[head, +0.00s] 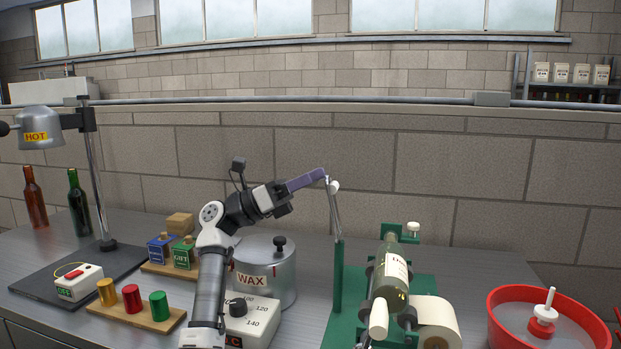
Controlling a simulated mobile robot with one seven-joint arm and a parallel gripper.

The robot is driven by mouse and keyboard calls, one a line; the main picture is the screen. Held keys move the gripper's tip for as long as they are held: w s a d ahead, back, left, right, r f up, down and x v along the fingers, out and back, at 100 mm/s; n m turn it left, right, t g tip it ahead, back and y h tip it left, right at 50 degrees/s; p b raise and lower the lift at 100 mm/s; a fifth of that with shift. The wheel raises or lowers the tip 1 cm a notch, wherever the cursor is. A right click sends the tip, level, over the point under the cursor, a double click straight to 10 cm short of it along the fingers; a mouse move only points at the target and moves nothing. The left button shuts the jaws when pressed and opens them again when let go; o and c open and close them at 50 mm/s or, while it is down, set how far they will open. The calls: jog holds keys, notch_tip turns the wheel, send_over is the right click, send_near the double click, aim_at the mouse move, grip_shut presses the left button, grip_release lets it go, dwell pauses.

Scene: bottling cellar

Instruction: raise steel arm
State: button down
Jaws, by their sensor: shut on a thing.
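The steel arm (335,212) is a thin bright rod on the green labelling machine (338,280). It stands nearly upright above a green post, with a pale knob or roller (334,186) at its top. My gripper (322,176) reaches in from the left and is shut on the upper end of the steel arm. The fingers hide part of that end. The steel arm is clear of the bottle.
A lidded wax pot (264,272) with a dial unit stands below my arm. A red bowl (497,335) is at the right. Coloured capsules (131,298), a hot lamp (40,127) and two bottles (78,203) are at the left. The wall behind is bare.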

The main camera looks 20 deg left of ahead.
jog(key=shift+f, duration=0.35)
jog(key=c, duration=1.2)
grip_release()
jog(key=shift+r, duration=0.1)
jog(key=b+v, duration=0.2)
jog(key=v, duration=1.1)
jog(key=shift+a, duration=0.35)
jog(key=shift+s, duration=0.15)
